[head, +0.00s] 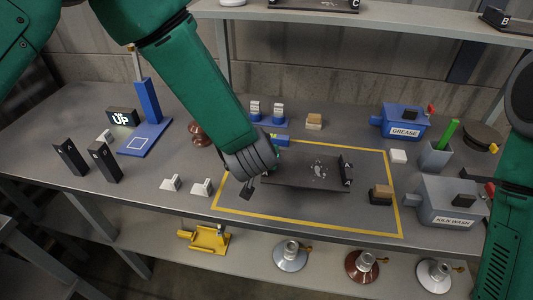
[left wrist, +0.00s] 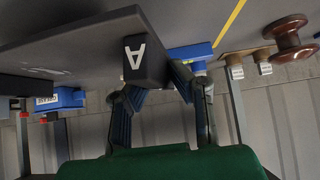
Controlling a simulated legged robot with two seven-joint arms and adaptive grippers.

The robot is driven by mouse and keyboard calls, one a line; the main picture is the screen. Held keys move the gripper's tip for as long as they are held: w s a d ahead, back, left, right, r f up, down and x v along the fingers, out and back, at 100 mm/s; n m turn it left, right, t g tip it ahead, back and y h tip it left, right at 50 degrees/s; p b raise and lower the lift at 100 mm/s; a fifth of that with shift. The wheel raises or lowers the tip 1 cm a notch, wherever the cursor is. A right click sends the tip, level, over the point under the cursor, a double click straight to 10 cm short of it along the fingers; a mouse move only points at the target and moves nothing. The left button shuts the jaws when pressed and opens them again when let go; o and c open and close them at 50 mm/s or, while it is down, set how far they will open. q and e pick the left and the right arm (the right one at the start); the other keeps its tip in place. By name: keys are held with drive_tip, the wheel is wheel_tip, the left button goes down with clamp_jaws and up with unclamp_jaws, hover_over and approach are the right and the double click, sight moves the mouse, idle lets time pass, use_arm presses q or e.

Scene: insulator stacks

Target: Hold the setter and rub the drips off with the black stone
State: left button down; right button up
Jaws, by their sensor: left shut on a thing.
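The setter (head: 300,174) is a dark flat plate with upright ends, lying inside the yellow outline on the bench. Pale drips (head: 318,170) mark its top. Its right end wall bears a white A. My left gripper (head: 262,178) is at the setter's left end, shut on it; the arm hides part of that end. In the left wrist view the fingers (left wrist: 160,82) are either side of an end block marked A (left wrist: 137,52). A black-bottomed block with a brown top (head: 381,194), apparently the black stone, stands right of the setter. My right gripper is out of view.
A similar block with a pale base (head: 313,121) stands behind. A blue GREASE box (head: 404,122) and grey KILN WASH box (head: 450,205) are at the right. A small blue block (head: 279,140) is close behind my left gripper. The outline's front strip is clear.

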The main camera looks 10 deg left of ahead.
use_arm(q)
drive_tip(key=shift+s+f+b, duration=0.2)
drive_tip(key=shift+f+b, duration=0.8)
drive_tip(key=shift+f, duration=1.1)
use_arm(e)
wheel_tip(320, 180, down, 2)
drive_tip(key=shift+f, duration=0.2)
use_arm(q)
drive_tip(key=shift+s+f, duration=0.15)
drive_tip(key=shift+f, duration=0.35)
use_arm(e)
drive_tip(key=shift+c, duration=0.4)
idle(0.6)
